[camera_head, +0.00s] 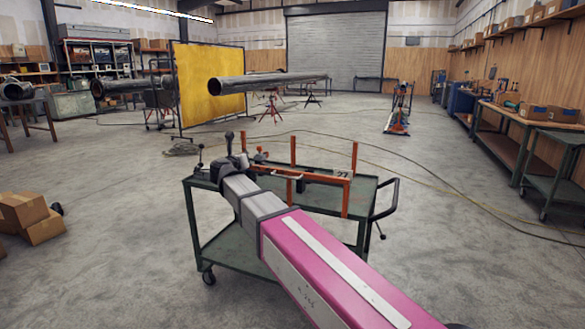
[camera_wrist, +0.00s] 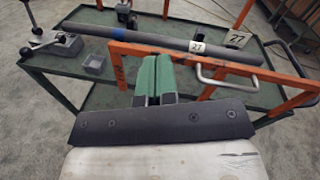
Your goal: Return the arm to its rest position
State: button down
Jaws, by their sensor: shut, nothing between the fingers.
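My gripper (camera_wrist: 156,72) shows in the wrist view as two green finger pads shut together, with nothing between them. In the head view my pink and grey arm reaches from the lower right over a green cart (camera_head: 235,259). The fingers cannot be made out clearly there. In the wrist view the fingers point toward the cart's orange frame (camera_wrist: 118,68), close to its left part. Whether they touch it cannot be told.
A grey bar (camera_wrist: 150,41) tagged 23 lies across the cart. A lever clamp (camera_wrist: 55,46) and a small grey box (camera_wrist: 92,65) are at its left. Cardboard boxes (camera_head: 20,210) lie at the far left.

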jog(key=s+d+f+n+g+y, duration=0.25)
jog(key=d+f+n+y, duration=0.35)
jog(key=f+n, duration=0.6)
jog(key=s+d+f+n+g+y, duration=0.1)
jog(key=d+f+n+g+y, duration=0.3)
jog(key=d+f+n, duration=0.8)
jog(key=s+d+f+n+g+h, duration=0.3)
jog(key=s+d+f+n+g, duration=0.2)
jog(key=s+d+f, duration=0.3)
jog(key=s+d+f+n+g+h, duration=0.2)
jog(key=s+d+f+n+g, duration=0.3)
jog(key=s+d, duration=0.6)
notch_tip(320, 180, down, 3)
jog(key=shift+s+d+r+n+h, duration=0.1)
jog(key=shift+s+d+n+h, duration=0.25)
jog(key=shift+s+n, duration=0.45)
jog(key=shift+a, duration=0.1)
